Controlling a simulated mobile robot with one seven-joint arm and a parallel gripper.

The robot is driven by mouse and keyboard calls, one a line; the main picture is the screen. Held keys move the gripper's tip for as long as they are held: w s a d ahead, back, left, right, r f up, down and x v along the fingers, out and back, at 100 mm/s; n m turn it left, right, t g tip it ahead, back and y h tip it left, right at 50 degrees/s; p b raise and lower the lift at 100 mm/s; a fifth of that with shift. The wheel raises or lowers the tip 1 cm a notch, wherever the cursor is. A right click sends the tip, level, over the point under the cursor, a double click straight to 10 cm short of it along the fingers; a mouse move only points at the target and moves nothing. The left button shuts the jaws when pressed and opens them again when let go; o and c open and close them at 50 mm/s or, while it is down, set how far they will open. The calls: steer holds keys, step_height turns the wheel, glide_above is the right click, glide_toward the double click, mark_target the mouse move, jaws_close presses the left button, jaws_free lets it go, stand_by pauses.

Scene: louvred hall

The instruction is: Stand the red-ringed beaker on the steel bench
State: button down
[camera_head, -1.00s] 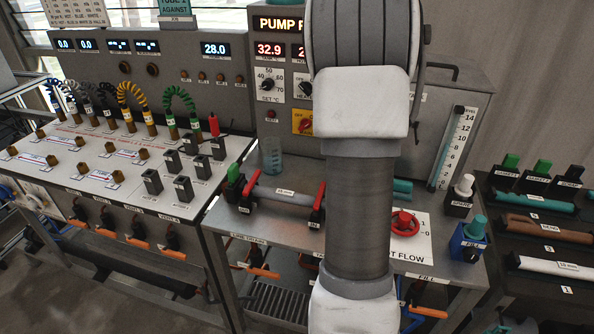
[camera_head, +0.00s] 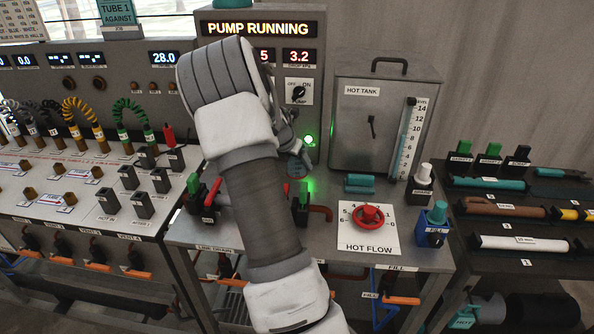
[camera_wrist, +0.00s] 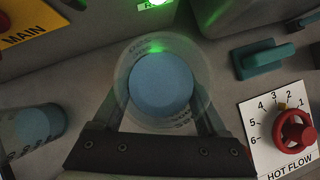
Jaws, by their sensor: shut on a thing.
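My gripper (camera_wrist: 160,112) is shut on a clear beaker (camera_wrist: 181,58) with blue contents, seen from above between the two fingers. In the head view the held beaker (camera_head: 297,168) shows small and bluish at the end of my arm, above or on the back of the steel bench (camera_head: 215,232); I cannot tell whether its base touches. A second beaker (camera_wrist: 35,128) with blue contents is at the left in the wrist view and is hidden behind my arm in the head view. I cannot make out a red ring on either beaker.
The pump panel (camera_head: 285,110) with a lit green lamp (camera_head: 308,139) rises close behind the gripper. The hot tank (camera_head: 375,125), a teal block (camera_head: 360,183) and the red hot-flow knob (camera_head: 370,214) are to the right. Green-handled valves (camera_head: 303,190) stand nearby on the bench.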

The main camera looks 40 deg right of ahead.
mark_target(297, 170)
steer(key=shift+f, duration=1.65)
jaws_free()
steer(key=shift+f, duration=0.1)
